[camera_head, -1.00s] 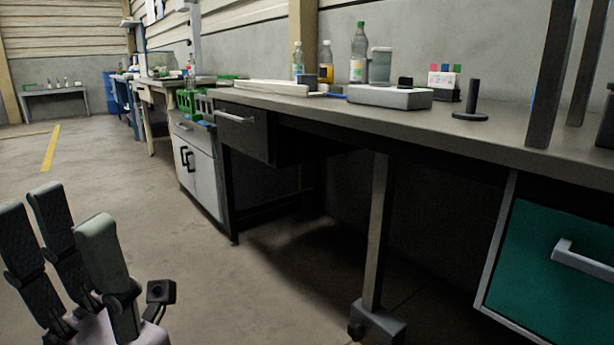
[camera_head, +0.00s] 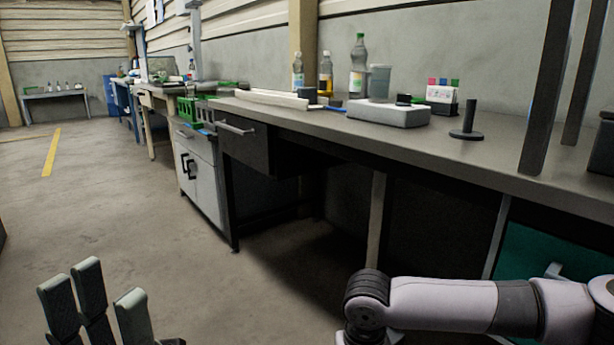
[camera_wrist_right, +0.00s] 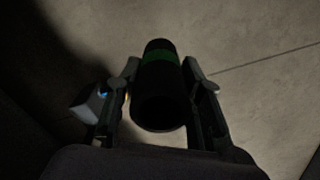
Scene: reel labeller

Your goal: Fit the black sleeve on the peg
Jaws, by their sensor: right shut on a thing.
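The peg (camera_head: 468,118) is a dark upright post on a round base. The black sleeve (camera_wrist_right: 158,100) has a green band and a dark open end facing the right wrist camera. My right gripper (camera_wrist_right: 163,78) is shut on the sleeve, one finger on each side, above the floor. In the head view my right arm shows low in front of the bench, but its gripper is out of frame. My left gripper (camera_head: 92,292) is open and empty at the lower left, away from the bench.
The grey workbench (camera_head: 520,168) runs along the wall. A grey box (camera_head: 388,115), a marker holder (camera_head: 442,97) and bottles (camera_head: 358,72) stand left of the peg. Dark uprights (camera_head: 548,90) rise to its right. A drawer (camera_head: 245,142) is below. The floor at left is clear.

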